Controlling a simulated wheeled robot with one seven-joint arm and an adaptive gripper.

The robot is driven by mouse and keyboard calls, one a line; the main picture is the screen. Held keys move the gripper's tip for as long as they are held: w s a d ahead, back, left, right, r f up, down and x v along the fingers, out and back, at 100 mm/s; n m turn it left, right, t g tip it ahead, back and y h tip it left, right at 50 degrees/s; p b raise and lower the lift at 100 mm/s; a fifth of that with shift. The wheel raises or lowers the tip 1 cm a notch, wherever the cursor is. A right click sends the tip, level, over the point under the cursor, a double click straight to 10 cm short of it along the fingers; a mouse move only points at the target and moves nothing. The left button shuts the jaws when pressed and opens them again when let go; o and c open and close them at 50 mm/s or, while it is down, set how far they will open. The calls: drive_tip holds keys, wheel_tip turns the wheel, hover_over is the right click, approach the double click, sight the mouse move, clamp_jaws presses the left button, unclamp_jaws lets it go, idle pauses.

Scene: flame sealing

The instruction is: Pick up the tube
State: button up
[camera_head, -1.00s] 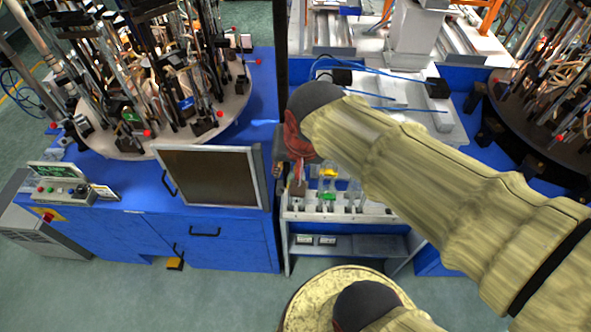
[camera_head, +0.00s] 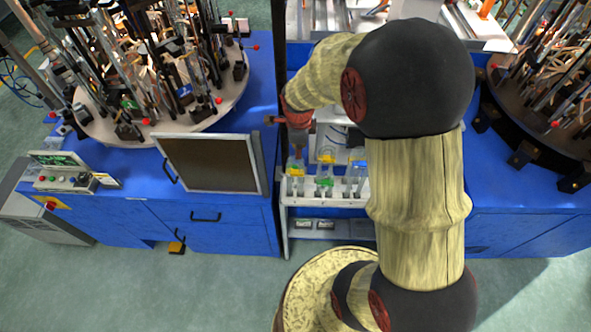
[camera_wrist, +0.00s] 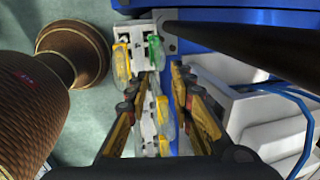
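Several clear tubes with yellow or green bands stand in a white rack (camera_head: 340,199) in the head view. In the wrist view, a yellow-banded tube (camera_wrist: 122,62) and a green-banded tube (camera_wrist: 155,52) lie past the fingertips. More tubes (camera_wrist: 164,112) show in the gap between the fingers. My gripper (camera_wrist: 155,82) is open, its fingers apart. In the head view it points down over the rack's left end, its fingertips hard to make out. I cannot tell whether it touches a tube.
A dark-screened monitor (camera_head: 209,163) stands left of the rack on a blue cabinet. A dark post (camera_wrist: 245,45) runs close by my gripper in the wrist view. Turntables with crowded fixtures (camera_head: 165,100) stand at left and right. Green floor lies in front.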

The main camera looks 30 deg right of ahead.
drive_tip(key=shift+w+d+f, duration=0.1)
drive_tip(key=shift+w+f, duration=0.1)
drive_tip(key=shift+f, duration=0.85)
drive_tip(key=shift+w+f, duration=0.25)
drive_tip(key=shift+f, duration=0.75)
drive_tip(key=shift+w+d+f, duration=0.1)
drive_tip(key=shift+w+f, duration=0.1)
drive_tip(key=shift+f, duration=0.85)
drive_tip(key=shift+c, duration=0.9)
drive_tip(key=c, duration=0.4)
clamp_jaws()
